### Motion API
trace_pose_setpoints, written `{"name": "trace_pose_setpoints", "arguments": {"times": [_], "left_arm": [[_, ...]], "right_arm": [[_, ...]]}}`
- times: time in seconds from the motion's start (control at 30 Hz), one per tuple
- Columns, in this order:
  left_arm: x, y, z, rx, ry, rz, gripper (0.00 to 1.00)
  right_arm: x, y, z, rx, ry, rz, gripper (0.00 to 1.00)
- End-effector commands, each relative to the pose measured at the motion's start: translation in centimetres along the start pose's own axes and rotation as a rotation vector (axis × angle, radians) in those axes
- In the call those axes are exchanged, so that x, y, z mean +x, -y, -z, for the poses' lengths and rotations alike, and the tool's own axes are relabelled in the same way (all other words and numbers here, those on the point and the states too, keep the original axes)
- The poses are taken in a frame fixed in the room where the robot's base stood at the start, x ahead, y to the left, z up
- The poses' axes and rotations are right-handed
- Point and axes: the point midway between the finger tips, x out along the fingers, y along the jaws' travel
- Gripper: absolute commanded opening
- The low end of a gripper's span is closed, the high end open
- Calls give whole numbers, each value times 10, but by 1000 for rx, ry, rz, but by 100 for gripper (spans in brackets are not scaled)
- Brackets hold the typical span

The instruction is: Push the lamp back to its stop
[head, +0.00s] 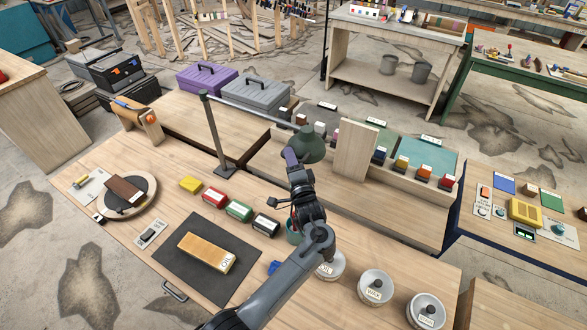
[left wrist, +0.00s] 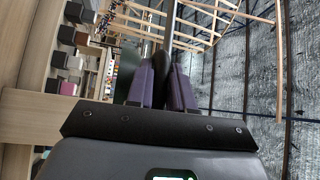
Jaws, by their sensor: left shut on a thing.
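The lamp has a dark upright post (head: 215,135) on a flat base, a long grey arm reaching right, and a green shade (head: 314,146) at the arm's end. My left gripper (head: 292,157) is at the left side of the shade, shut on the lamp. In the left wrist view its two purple fingers (left wrist: 163,85) close on a dark part of the lamp, with the thin arm (left wrist: 146,48) beyond. The exact grip spot is partly hidden. I cannot make out the stop. My right gripper is not in view.
Below the lamp are coloured blocks (head: 238,211), a dark mat (head: 200,262) with a wooden block, and round tins (head: 375,287). A wooden upright panel (head: 355,151) stands right of the shade. Purple (head: 206,78) and grey (head: 256,93) toolboxes stand behind the lamp arm.

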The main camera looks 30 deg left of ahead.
Motion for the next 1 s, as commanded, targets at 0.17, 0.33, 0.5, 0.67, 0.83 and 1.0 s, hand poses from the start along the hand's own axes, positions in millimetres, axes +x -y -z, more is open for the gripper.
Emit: {"name": "trace_pose_setpoints", "arguments": {"times": [0.17,0.33,0.5,0.67,0.83,1.0], "left_arm": [[4,-2,0,4,8,-5,0],[4,-4,0,5,6,-8,0],[4,-5,0,7,4,-10,29],[4,-4,0,5,5,-8,41],[4,-3,0,4,6,-6,41],[3,-3,0,4,7,-6,41]], "right_arm": [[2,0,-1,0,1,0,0],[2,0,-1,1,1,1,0],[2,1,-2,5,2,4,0],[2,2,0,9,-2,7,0],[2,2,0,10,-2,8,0],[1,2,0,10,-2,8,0]]}}
